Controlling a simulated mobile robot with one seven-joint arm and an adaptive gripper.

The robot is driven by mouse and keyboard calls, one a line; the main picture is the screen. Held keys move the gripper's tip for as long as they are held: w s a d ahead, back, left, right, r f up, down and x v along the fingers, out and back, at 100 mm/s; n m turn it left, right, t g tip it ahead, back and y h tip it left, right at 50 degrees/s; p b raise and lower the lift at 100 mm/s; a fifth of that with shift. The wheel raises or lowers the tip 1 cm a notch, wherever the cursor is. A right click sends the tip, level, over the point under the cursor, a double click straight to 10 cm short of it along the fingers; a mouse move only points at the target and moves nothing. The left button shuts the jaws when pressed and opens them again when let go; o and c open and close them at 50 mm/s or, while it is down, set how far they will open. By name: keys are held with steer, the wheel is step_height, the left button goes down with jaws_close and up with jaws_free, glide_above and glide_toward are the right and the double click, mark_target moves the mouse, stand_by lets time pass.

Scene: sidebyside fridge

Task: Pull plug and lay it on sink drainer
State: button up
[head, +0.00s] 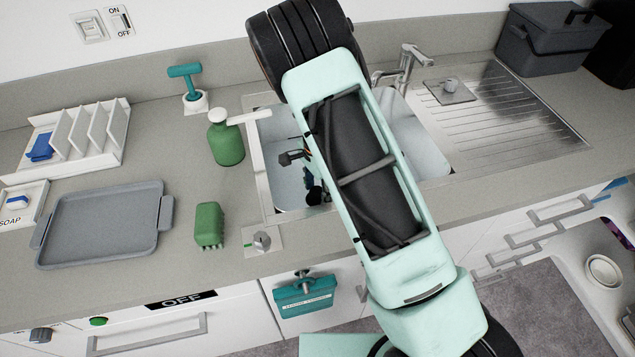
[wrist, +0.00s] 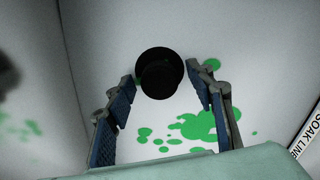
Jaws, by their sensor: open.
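In the wrist view, a round black plug (wrist: 160,72) with a raised knob sits on the white basin floor. My gripper (wrist: 162,82) is open, its two blue-padded fingers on either side of the plug, with visible gaps between plug and fingers. In the head view my arm leans over the sink and hides most of the gripper and part of the left basin (head: 280,135). Dark parts show low in that basin beside the arm; I cannot tell plug from gripper there. The grooved steel drainer (head: 525,115) lies right of the right basin (head: 428,150).
A grey square plate with a knob (head: 449,91) lies at the drainer's left end. The faucet (head: 408,65) stands behind the sink. A green soap bottle (head: 225,140) stands left of the basin. Green spots (wrist: 195,127) mark the basin floor. Most of the drainer is clear.

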steer(key=shift+f, duration=0.2)
steer(key=shift+r, duration=0.1)
jaws_close()
stand_by(0.5)
